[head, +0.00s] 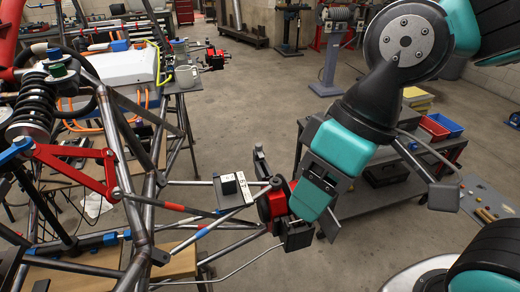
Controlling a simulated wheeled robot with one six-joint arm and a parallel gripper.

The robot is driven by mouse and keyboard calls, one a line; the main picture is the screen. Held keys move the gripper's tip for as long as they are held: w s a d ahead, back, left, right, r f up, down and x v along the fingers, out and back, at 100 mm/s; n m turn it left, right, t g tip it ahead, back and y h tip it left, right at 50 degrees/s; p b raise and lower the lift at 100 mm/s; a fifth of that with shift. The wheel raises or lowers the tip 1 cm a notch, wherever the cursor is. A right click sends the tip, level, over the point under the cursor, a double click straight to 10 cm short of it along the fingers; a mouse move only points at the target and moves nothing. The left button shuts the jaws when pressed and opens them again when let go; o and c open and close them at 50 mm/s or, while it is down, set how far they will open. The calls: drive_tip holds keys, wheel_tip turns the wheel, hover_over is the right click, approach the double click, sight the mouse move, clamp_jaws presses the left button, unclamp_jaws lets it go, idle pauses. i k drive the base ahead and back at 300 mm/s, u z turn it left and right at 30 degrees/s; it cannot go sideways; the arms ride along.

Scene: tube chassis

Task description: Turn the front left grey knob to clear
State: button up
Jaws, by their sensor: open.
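A small grey plate (238,203) sits on the tube chassis (165,208), near the middle of the head view. It carries a dark block-shaped knob (228,184) with a white marked label (244,190) beside it. The knob looks nearly black, and I cannot read the label or tell the knob's exact setting. My gripper (270,199) is just right of the plate, with its black fingers spread apart. It appears open and empty, with a visible gap to the knob. No other grey knob can be made out clearly.
Chassis tubes fill the left side, with a black coil spring (32,108) and red link (75,162). A grey cart (375,205) with a blue bin (446,124) stands behind my arm. The floor in the middle is clear.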

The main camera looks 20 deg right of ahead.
sight(258, 146)
drive_tip(key=z, duration=0.35)
drive_tip(key=k, duration=0.5)
drive_tip(key=z, duration=1.25)
drive_tip(key=i, duration=1)
drive_tip(key=u, duration=0.9)
drive_tip(key=i, duration=0.55)
drive_tip(key=u, duration=0.6)
